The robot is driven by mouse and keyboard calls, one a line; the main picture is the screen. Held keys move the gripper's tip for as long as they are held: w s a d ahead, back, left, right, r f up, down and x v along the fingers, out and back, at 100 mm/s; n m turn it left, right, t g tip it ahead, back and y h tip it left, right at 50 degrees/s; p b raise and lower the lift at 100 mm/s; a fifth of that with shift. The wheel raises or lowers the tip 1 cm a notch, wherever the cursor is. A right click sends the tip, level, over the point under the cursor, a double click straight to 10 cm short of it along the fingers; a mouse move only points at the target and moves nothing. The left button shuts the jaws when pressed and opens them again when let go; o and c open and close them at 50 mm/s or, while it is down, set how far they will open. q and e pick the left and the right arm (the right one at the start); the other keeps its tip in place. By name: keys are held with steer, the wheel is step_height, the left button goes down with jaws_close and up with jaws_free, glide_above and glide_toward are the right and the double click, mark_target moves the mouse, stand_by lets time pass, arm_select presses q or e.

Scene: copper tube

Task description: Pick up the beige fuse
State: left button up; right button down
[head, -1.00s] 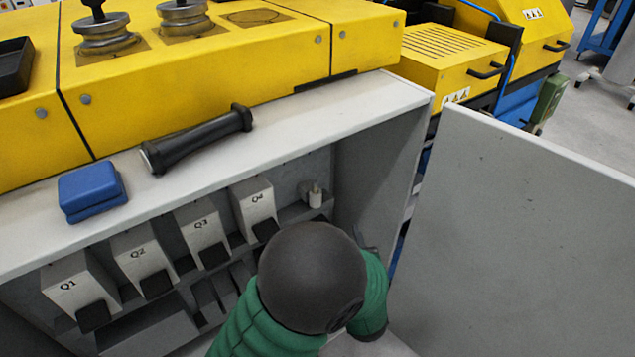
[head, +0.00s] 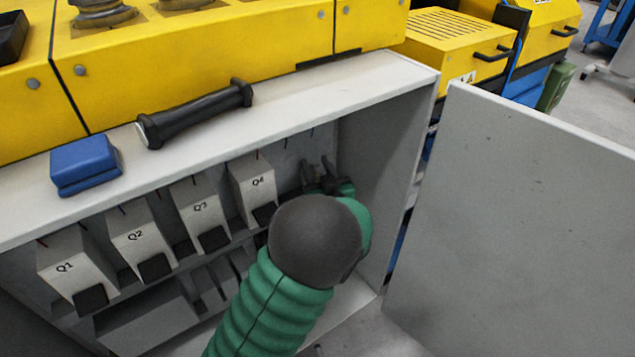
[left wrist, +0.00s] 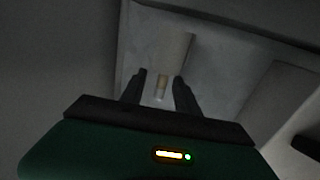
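The beige fuse shows in the left wrist view as a small pale upright cylinder (left wrist: 162,83) near the cabinet's back wall. In the head view I cannot make it out behind my left gripper (head: 322,177). That gripper is inside the cabinet, right of the Q4 block (head: 252,180). In the left wrist view my left gripper (left wrist: 160,92) has its two dark fingers apart. The fuse appears between them, with visible gaps on both sides. Depth is hard to judge in the dim light. My right gripper is not in view.
The open cabinet (head: 385,82) holds Q1 (head: 68,262), Q2 (head: 138,238) and Q3 (head: 197,207) blocks. Its right wall is close to my left gripper, and its door (head: 520,220) stands open. A blue box (head: 85,165) and black handle-shaped tool (head: 195,115) lie on top.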

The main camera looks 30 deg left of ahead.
arm_select(q)
steer(key=shift+x, duration=1.15)
steer(key=shift+d+f, duration=0.1)
jaws_close()
